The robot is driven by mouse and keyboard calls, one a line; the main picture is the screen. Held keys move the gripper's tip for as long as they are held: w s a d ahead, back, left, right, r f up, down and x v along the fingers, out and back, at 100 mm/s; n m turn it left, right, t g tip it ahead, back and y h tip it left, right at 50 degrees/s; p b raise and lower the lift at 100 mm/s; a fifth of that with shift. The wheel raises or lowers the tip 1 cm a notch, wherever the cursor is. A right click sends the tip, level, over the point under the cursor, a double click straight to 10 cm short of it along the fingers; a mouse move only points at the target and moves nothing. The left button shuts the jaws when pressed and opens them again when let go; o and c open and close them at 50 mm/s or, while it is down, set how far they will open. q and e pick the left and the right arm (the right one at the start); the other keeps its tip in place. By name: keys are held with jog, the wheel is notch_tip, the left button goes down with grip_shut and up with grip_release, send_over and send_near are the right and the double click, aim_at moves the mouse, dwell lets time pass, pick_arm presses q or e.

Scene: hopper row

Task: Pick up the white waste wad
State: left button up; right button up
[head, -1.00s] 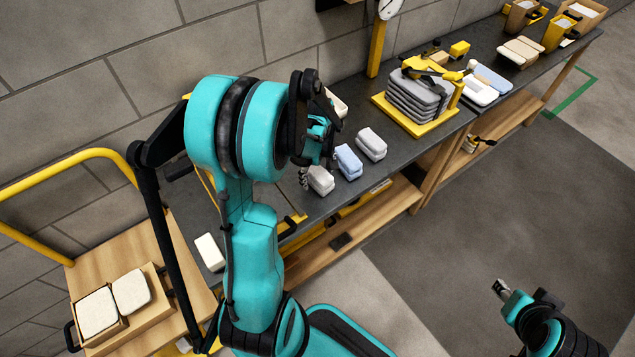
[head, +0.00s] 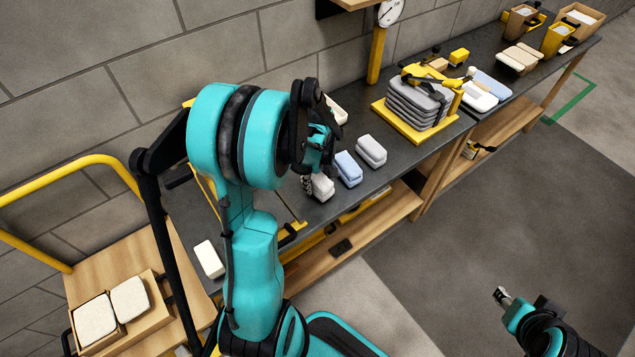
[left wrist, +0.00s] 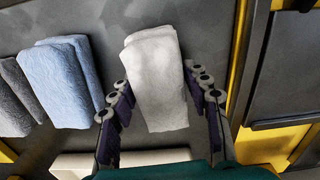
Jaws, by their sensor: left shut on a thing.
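The white waste wad (head: 323,187) is a folded whitish bundle on the dark bench, at the left end of a row of three. In the left wrist view the wad (left wrist: 157,75) stands between the two fingers of my left gripper (left wrist: 159,88), one on each side. My left gripper (head: 313,184) is shut on the wad, which still looks low at the bench top; I cannot tell if it touches it. The arm hides part of the gripper in the head view. My right gripper (head: 502,296) is over the floor at lower right, far from the bench; its opening is unclear.
A blue folded bundle (head: 348,168) and a grey one (head: 371,151) lie right of the wad. A strapped grey stack (head: 420,100) sits on a yellow base farther along. A white block (head: 209,259) lies at the near bench end. A wooden cart (head: 115,265) stands left.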

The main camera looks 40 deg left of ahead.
aim_at(321, 179)
pick_arm(q)
jog(key=r+p, duration=0.1)
jog(key=r, duration=0.1)
jog(key=d+r+p, duration=0.1)
jog(key=r, duration=0.1)
jog(key=shift+d+r, duration=0.15)
jog(key=shift+r, duration=0.05)
jog(key=d+r+p, duration=0.3)
jog(key=d+r, duration=0.3)
jog(key=d, duration=0.4)
jog(key=shift+w+d, duration=0.15)
jog(key=shift+d, duration=0.05)
jog(key=shift+f, duration=0.1)
